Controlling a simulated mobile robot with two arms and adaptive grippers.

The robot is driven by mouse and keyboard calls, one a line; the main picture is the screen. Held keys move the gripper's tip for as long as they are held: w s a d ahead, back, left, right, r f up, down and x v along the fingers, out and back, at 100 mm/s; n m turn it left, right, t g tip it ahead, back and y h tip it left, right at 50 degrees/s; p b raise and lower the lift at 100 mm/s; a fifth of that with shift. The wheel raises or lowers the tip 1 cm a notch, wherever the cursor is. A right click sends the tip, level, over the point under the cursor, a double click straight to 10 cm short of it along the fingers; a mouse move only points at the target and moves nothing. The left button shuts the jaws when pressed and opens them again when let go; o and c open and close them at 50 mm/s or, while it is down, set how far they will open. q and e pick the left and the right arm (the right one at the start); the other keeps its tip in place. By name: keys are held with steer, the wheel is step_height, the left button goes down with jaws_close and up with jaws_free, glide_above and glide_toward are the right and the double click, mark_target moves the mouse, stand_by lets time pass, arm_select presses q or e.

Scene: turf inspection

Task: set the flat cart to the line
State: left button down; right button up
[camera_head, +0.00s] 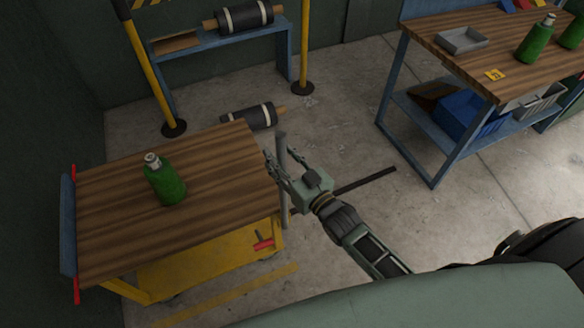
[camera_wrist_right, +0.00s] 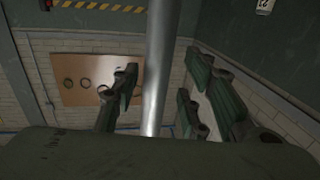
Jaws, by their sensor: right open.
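The flat cart (camera_head: 215,222) stands at the left in the head view, with a brown plank top and a yellow lower frame. A green bottle (camera_head: 165,180) stands on its top. A grey upright bar (camera_head: 283,205) shows at the cart's right end. My right gripper (camera_head: 279,165) is open at this bar; in the right wrist view the bar (camera_wrist_right: 158,70) passes between its spread fingers (camera_wrist_right: 157,105). I cannot tell whether they touch it. A yellow line (camera_head: 225,297) lies on the floor in front of the cart, and a dark strip (camera_head: 365,181) lies to its right.
A workbench (camera_head: 465,55) with bottles and a tray stands at the right. Yellow posts (camera_head: 303,50) and a blue rack (camera_head: 225,42) holding a dark roll stand behind. Another roll (camera_head: 250,117) lies beyond the cart.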

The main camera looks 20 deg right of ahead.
steer(key=v, duration=1.1)
steer(key=shift+s, duration=0.15)
steer(key=s+d+f+g+h+b, duration=0.1)
steer(key=s+f+g, duration=0.2)
steer(key=f, duration=0.8)
steer(key=s+d+f+m+g+h+b, duration=0.15)
steer(key=s+f, duration=0.25)
steer(key=f, duration=0.7)
steer(key=s+d+f+n+g+h, duration=0.1)
steer(key=s+f+g, duration=0.25)
steer(key=f, duration=0.75)
steer(key=s+f+g+b, duration=0.1)
steer(key=s+f+g, duration=0.3)
steer(key=s+f, duration=0.5)
steer(key=s+f+g+h+b, duration=0.1)
steer(key=s+f+g, duration=0.3)
steer(key=s+f, duration=0.5)
steer(key=s+d, duration=0.1)
steer(key=s, duration=0.6)
steer(key=shift+s+f+b, duration=0.15)
steer(key=shift+s+b, duration=0.15)
steer(key=shift+b, duration=0.05)
steer(key=shift+h, duration=0.25)
